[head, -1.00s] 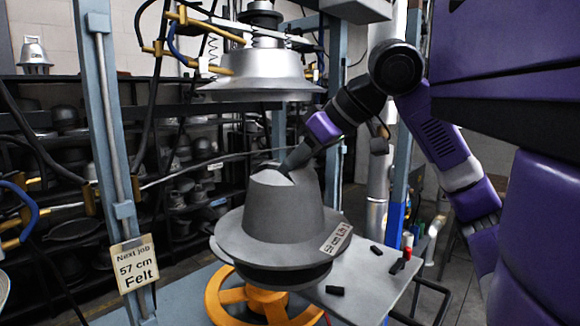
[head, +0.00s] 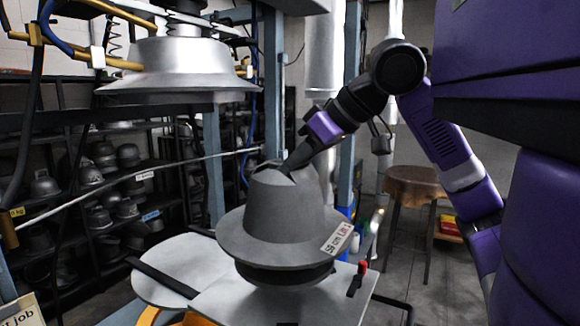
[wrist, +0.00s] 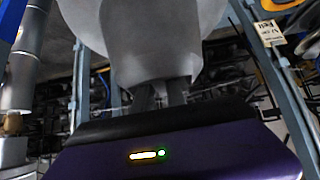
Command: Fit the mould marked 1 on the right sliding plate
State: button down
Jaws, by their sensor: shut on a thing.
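My gripper (head: 287,168) is shut on the crown of a grey hat-shaped mould (head: 275,212). The mould is upright, with a wide brim and a dark underside. A white tag (head: 337,238) on its brim seems to read "59 cm" and ends in 1; the print is small. The mould hangs over or rests close to a light grey plate (head: 335,305); its underside hides any gap. A second pale plate (head: 165,287) with a dark bar lies to the left. In the wrist view the mould (wrist: 135,40) fills the space beyond the fingers.
A silver press head (head: 175,68) hangs at the upper left. A blue-grey post (head: 272,90) stands behind the mould. A small red-topped lever (head: 357,278) is at the plate's right. Shelves of other moulds (head: 115,200) are behind at left. A brown stool (head: 412,190) stands on open floor at right.

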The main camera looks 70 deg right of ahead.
dwell(0.5)
jog(key=shift+s+f+b, duration=0.15)
jog(key=shift+f+b, duration=0.75)
jog(key=shift+f, duration=0.4)
jog(key=shift+f, duration=0.25)
jog(key=shift+f+b, duration=1)
jog(key=shift+f, duration=0.85)
dwell(0.9)
jog(key=c, duration=1.3)
grip_release()
jog(key=shift+a, duration=0.1)
